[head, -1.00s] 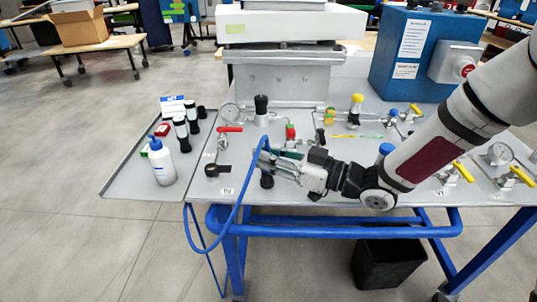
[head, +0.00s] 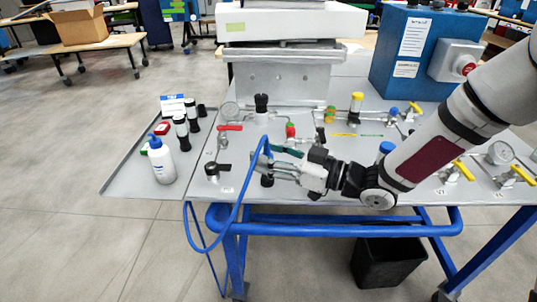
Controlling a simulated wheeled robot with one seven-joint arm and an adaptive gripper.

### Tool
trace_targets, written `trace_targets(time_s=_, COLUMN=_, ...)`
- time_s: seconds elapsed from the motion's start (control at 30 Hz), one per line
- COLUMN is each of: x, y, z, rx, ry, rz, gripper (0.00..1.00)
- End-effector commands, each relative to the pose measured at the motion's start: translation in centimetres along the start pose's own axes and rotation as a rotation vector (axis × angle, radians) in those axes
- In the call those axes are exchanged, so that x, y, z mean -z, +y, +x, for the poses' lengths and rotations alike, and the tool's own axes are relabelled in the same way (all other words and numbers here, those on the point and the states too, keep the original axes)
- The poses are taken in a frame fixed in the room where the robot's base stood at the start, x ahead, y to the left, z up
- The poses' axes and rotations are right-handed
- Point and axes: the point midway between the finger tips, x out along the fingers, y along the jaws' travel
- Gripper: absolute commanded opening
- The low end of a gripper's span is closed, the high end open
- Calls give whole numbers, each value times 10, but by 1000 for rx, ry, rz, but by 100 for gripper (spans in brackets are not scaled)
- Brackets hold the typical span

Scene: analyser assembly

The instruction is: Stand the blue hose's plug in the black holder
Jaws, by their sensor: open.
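The blue hose (head: 237,210) rises in an arc from the table's front edge and bends over at the top. Its grey plug (head: 262,159) is at the upper end, pointing down just above the black holder (head: 267,181). My fingers partly hide the plug, so I cannot tell whether its tip sits inside the holder. My gripper (head: 273,164) reaches in from the right, low over the front of the table. It is open, with its fingertips close around the plug.
A red-handled valve (head: 229,128), a gauge (head: 229,110) and a black-handled valve (head: 213,169) stand left of and behind my gripper. A white bottle (head: 161,160) and several dark vials are on the left tray (head: 125,178). A blue rail (head: 340,231) runs along the front.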

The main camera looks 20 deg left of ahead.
Motion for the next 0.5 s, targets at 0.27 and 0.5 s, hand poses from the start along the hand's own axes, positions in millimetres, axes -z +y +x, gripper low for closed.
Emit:
trace_targets(time_s=0.27, x=-1, y=1, z=-21, rx=-4, ry=-2, rz=1, gripper=45)
trace_targets(time_s=0.5, x=-1, y=2, z=-70, rx=-6, ry=-2, rz=0, gripper=45)
